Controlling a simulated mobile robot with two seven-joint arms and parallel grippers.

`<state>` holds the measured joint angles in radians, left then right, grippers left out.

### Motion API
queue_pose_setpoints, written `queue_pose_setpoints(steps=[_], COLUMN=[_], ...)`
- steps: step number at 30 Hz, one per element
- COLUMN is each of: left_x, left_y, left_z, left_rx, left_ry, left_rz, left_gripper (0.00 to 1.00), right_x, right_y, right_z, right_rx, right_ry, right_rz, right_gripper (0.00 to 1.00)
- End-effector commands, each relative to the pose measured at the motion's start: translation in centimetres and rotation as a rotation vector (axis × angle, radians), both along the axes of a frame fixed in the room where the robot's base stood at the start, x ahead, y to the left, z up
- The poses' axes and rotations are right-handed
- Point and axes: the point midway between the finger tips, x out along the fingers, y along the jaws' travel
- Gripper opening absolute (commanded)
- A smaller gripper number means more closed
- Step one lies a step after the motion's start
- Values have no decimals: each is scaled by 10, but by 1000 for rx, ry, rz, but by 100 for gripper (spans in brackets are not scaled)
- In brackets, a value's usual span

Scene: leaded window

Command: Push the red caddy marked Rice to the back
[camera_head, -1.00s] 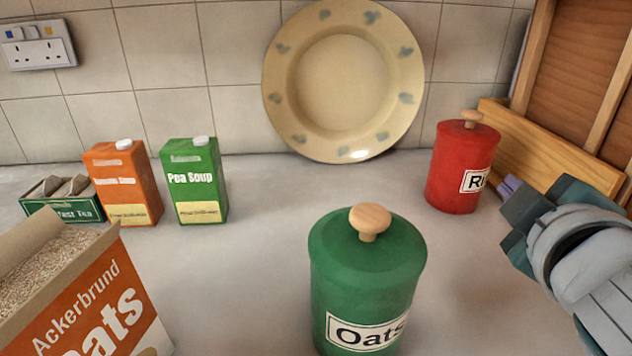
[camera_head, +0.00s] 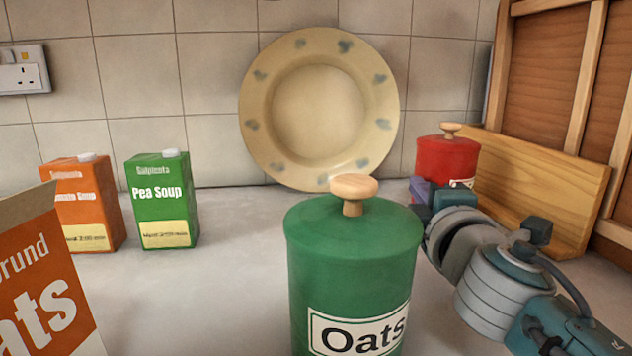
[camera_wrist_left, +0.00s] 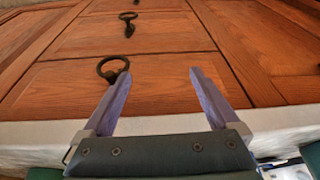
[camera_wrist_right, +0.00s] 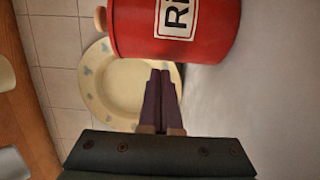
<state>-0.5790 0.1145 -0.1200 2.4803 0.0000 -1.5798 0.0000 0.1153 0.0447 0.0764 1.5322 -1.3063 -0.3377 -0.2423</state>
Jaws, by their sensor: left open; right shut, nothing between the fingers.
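The red caddy (camera_head: 446,158) with a wooden knob stands upright near the back right of the counter, in front of a wooden board. In the head view my right gripper hides most of its label. In the right wrist view the red caddy (camera_wrist_right: 205,40) shows large, with the start of its white label visible. My right gripper (camera_head: 421,190) is shut and empty, its fingertips close to the front of the caddy; I cannot tell whether they touch. My left gripper (camera_wrist_left: 158,75) is open and empty, facing wooden drawers, away from the caddy.
A green Oats caddy (camera_head: 350,260) stands in the front middle, beside my right arm. A cream plate (camera_head: 320,110) leans on the tiled wall. Pea Soup (camera_head: 160,200) and orange soup (camera_head: 88,205) cartons and an oats box (camera_head: 40,280) stand left. A wooden board (camera_head: 540,185) stands right.

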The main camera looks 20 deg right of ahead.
Motion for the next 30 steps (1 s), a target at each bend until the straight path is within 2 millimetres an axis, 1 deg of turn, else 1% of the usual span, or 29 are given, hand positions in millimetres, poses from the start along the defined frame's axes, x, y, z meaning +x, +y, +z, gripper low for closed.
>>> queue_pose_setpoints(steps=[1, 3, 7, 17, 24, 30], left_x=[0, 0, 0, 0, 0, 0], left_y=[0, 0, 0, 1, 2, 3], left_z=[-2, -3, -4, -4, -5, -5], left_rx=[-1, -1, -1, 2, 10, 10], left_ry=[0, 0, 0, 1, 1, 1], left_rz=[1, 1, 1, -2, -6, -6], left_gripper=[95, 95, 95, 95, 95, 95], right_x=[7, 12, 18, 18, 15, 15], right_y=[-3, -6, -8, -9, -30, -30], right_z=[-1, -1, 0, 0, -1, 0], right_rx=[-1, -2, -1, 0, -1, 1], right_ry=[-1, 0, 0, 0, 0, 0], right_rz=[0, -1, -1, -1, -1, -1], right_gripper=[0, 0, 0, 0, 0, 0])
